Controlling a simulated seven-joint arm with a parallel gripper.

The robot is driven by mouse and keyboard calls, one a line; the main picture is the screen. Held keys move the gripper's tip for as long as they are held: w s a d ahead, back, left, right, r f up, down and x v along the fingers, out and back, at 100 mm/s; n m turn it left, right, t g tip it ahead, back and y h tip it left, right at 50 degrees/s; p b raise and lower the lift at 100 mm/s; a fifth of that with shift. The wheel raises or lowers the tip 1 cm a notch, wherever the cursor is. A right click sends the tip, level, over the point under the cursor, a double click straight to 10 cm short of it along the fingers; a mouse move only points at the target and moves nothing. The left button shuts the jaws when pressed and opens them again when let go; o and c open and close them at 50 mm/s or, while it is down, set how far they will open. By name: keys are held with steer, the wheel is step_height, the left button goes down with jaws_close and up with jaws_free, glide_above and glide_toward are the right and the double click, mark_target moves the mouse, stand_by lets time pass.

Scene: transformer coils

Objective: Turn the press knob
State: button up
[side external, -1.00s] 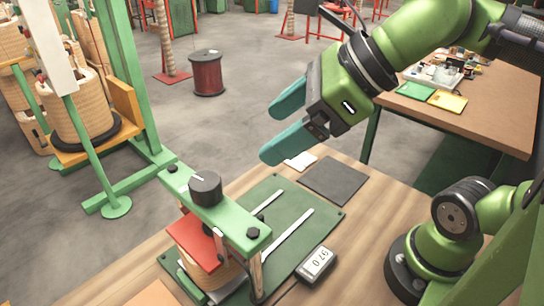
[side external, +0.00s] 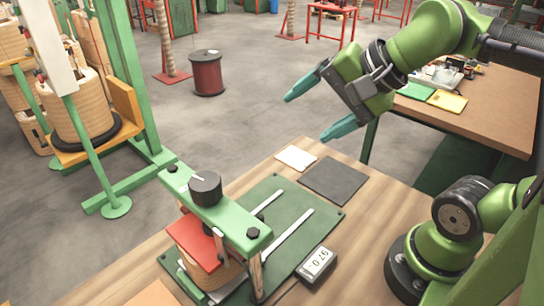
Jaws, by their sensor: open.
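The press knob (side external: 205,188) is a dark round cylinder on top of the green crossbar (side external: 232,222) of a small press. Under the crossbar a red plate (side external: 194,241) sits on a tan wound coil (side external: 212,271). The press stands on a dark green base plate (side external: 278,247) on the wooden table. My gripper (side external: 306,112) is up and to the right of the knob, well apart from it. Its two teal fingers are spread wide with nothing between them. The knob is fully in view from above.
A small meter (side external: 316,264) with a digital display lies by the base plate's right edge. A dark grey mat (side external: 333,180) and a white card (side external: 296,157) lie behind it. A green frame (side external: 135,100) with large coils stands at left. The air between gripper and press is clear.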

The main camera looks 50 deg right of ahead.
steer(key=s+d+f+n+g, duration=0.1)
steer(key=d+f+n, duration=0.5)
steer(key=n, duration=0.3)
steer(key=shift+d+f+n, duration=0.35)
steer(key=shift+d+n, duration=0.05)
steer(key=shift+d, duration=0.25)
steer(key=shift+d+h, duration=0.1)
steer(key=shift+h, duration=0.2)
steer(key=w+m+g, duration=0.1)
steer(key=w+g, duration=0.1)
steer(key=w, duration=0.2)
steer(key=m+g+y, duration=0.7)
steer(key=m, duration=0.4)
glide_toward(205, 180)
steer(key=x, duration=1)
